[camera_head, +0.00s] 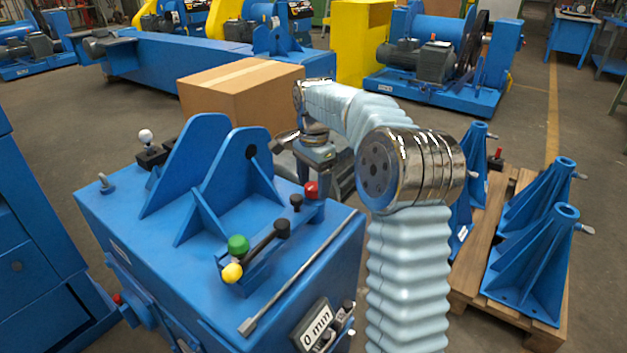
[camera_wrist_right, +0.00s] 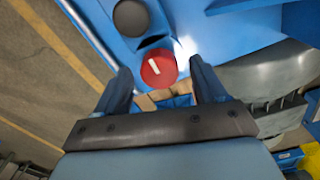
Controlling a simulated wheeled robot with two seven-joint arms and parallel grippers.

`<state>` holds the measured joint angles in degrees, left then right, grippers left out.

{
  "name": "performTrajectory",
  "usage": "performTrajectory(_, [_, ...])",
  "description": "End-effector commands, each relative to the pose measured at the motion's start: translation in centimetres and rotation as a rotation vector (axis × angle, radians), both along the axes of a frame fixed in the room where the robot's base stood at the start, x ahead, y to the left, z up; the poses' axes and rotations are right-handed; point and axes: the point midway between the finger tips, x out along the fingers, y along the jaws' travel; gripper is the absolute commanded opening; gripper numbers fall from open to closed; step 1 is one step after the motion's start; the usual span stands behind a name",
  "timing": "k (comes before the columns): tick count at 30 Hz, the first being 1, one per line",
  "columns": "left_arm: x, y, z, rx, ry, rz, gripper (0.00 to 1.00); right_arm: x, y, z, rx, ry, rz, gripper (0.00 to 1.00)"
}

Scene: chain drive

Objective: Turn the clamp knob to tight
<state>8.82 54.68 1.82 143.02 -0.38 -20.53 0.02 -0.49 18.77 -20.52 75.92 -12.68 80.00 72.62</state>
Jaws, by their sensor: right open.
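A round red knob with a white line on its face shows in the wrist view (camera_wrist_right: 158,68) and on the blue machine's top in the head view (camera_head: 311,190). I take it for the clamp knob, though no label on it is readable. In the wrist view its white line runs at a slant. My right gripper (camera_head: 317,172) is at the machine's far right corner, close to the red knob. In the wrist view the right gripper (camera_wrist_right: 161,76) is open, with the red knob just ahead of and between its fingertips; contact cannot be told. My left gripper is not in view.
A black knob (camera_wrist_right: 131,18) is beside the red one. A lever with green (camera_head: 238,245) and yellow (camera_head: 232,273) balls stands nearer. Upright blue plates (camera_head: 203,160) stand to the left. A cardboard box (camera_head: 240,90) is behind; blue brackets (camera_head: 535,260) stand on a pallet at right.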

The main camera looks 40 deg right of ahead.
Motion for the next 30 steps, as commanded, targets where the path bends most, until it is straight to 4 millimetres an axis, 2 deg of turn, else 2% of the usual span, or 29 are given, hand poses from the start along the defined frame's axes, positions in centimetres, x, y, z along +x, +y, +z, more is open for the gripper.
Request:
performTrajectory(4, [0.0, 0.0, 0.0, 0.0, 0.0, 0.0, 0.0, 0.0, 0.0, 0.5, 0.0, -0.001, 0.001, 0.71])
performTrajectory(7, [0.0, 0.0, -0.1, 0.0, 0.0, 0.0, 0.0, 0.1, 0.0, 1.9, -0.001, -0.003, 0.001, 0.71])
performTrajectory(15, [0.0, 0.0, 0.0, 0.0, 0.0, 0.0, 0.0, 0.1, 0.0, 8.8, -0.002, -0.005, 0.001, 0.71])
performTrajectory(19, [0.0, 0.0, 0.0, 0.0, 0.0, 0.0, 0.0, 0.1, 0.0, 11.3, -0.001, -0.003, 0.0, 0.71])
performTrajectory(24, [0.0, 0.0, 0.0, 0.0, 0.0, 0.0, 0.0, 0.1, 0.0, 13.1, -0.001, -0.001, -0.001, 0.71])
performTrajectory(30, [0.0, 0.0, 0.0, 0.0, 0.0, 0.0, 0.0, 0.0, 0.0, 13.8, 0.0, 0.001, 0.0, 0.71])
